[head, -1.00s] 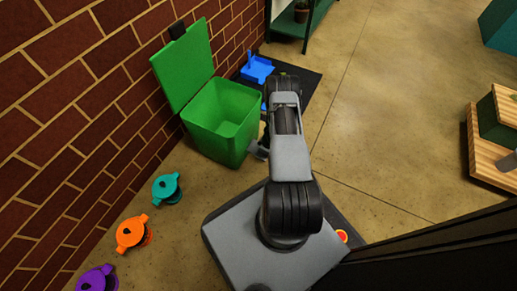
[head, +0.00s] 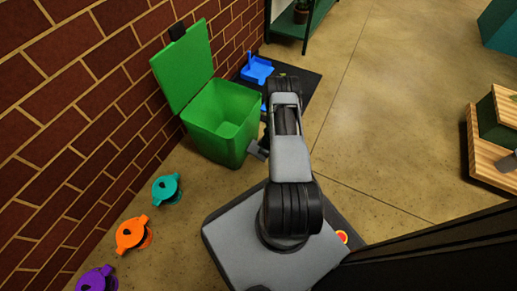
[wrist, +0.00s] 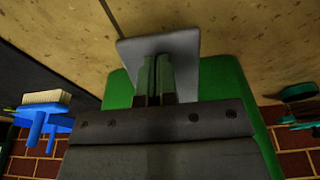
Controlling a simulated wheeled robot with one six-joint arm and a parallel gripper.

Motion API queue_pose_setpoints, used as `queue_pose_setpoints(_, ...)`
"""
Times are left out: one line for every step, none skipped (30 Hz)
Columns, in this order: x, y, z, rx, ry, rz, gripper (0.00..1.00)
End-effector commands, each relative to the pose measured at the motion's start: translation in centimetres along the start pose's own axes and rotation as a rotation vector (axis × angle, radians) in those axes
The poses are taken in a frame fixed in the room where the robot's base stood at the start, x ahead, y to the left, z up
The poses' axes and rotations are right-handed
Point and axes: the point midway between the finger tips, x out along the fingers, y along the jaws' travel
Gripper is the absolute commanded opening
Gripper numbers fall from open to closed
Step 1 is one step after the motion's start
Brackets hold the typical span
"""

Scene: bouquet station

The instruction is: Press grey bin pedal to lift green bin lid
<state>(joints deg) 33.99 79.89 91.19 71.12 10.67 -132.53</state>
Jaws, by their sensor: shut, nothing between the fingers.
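The green bin (head: 225,140) stands on the floor against the brick wall. Its green lid (head: 183,68) is raised and leans back near the wall, so the open inside shows. The grey pedal (wrist: 186,43) is a flat plate at the bin's base in the wrist view; it is hidden in the head view. My gripper (wrist: 155,62) is shut and empty, its two fingers side by side over the pedal. Contact with the plate cannot be told for certain. In the head view my gripper (head: 257,150) is partly hidden by my arm, close to the bin's front.
A blue dustpan (head: 257,68) and a brush (wrist: 47,98) are beside the bin. Teal (head: 167,188), orange (head: 132,232) and purple (head: 96,279) items lie along the wall. A green shelf (head: 300,22) stands behind.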

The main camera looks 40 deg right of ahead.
Motion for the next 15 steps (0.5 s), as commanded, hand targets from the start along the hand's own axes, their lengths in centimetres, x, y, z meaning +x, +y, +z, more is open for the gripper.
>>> queue_pose_setpoints(0.1,-0.2,0.1,0.000,-0.002,-0.003,0.00)
queue_pose_setpoints(0.1,-0.2,0.1,0.000,-0.002,-0.003,0.00)
queue_pose_setpoints(0.1,-0.2,0.1,-0.001,-0.002,-0.003,0.00)
queue_pose_setpoints(0.1,-0.2,0.1,-0.001,-0.002,-0.004,0.00)
queue_pose_setpoints(0.1,-0.2,0.1,-0.001,-0.002,-0.004,0.00)
queue_pose_setpoints(0.1,-0.2,0.1,-0.001,-0.002,-0.004,0.00)
queue_pose_setpoints(0.1,-0.2,0.1,-0.001,-0.002,-0.004,0.00)
queue_pose_setpoints(0.0,-0.2,0.1,-0.001,-0.002,-0.004,0.00)
queue_pose_setpoints(-0.3,-0.2,0.0,-0.001,-0.001,-0.003,0.00)
queue_pose_setpoints(-0.6,-0.2,-0.1,-0.001,-0.001,-0.003,0.00)
queue_pose_setpoints(-1.0,-0.2,-0.2,-0.002,-0.001,-0.003,0.00)
queue_pose_setpoints(-1.6,-0.1,-0.3,-0.002,-0.001,-0.003,0.00)
queue_pose_setpoints(-2.1,-0.1,-0.4,-0.003,-0.001,-0.003,0.00)
queue_pose_setpoints(-2.6,-0.1,-0.5,-0.003,0.000,-0.003,0.00)
queue_pose_setpoints(-3.2,-0.1,-0.7,-0.003,0.000,-0.003,0.00)
